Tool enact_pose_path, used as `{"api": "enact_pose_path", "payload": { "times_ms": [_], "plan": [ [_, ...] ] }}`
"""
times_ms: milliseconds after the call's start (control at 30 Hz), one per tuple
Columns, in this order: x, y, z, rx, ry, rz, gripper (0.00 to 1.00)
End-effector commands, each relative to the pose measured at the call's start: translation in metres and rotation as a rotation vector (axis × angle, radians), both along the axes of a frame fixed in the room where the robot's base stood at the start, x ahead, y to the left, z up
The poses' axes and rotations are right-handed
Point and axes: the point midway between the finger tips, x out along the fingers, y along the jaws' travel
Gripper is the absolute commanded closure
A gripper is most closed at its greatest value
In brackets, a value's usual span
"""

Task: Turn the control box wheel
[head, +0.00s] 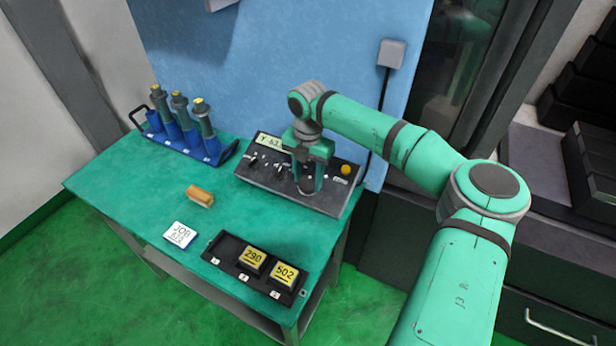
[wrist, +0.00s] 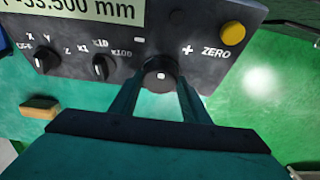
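The control box (head: 262,176) is a dark sloped panel at the back right of the green table, with a display at its upper left. Its wheel (wrist: 160,76) is a round black knob with a light mark, left of the plus sign in the wrist view. My gripper (head: 308,190) is over the box in the head view and hides the wheel there. In the wrist view my gripper's two fingers (wrist: 158,92) stand apart, one on each side of the wheel's lower part. I cannot tell whether they touch it.
Two selector knobs (wrist: 100,66) (wrist: 45,60) sit left of the wheel, and a yellow ZERO button (wrist: 233,34) right of it. On the table are a blue tool rack (head: 190,140), a tan block (head: 200,195), a white card (head: 180,235) and a black tray (head: 228,250).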

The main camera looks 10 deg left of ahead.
Motion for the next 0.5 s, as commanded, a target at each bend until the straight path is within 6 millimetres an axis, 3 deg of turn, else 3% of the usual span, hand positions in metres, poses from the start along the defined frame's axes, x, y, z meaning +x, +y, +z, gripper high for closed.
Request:
{"api": "enact_pose_path", "payload": {
  "times_ms": [33, 67, 500],
  "plan": [
    [-0.0001, -0.0004, 0.0, -0.001, 0.0, 0.0, 0.73],
    [-0.0001, -0.0004, 0.0, -0.001, 0.0, 0.0, 0.8],
    [-0.001, -0.0013, -0.0008, 0.027, -0.007, -0.069, 0.8]
  ]
}}
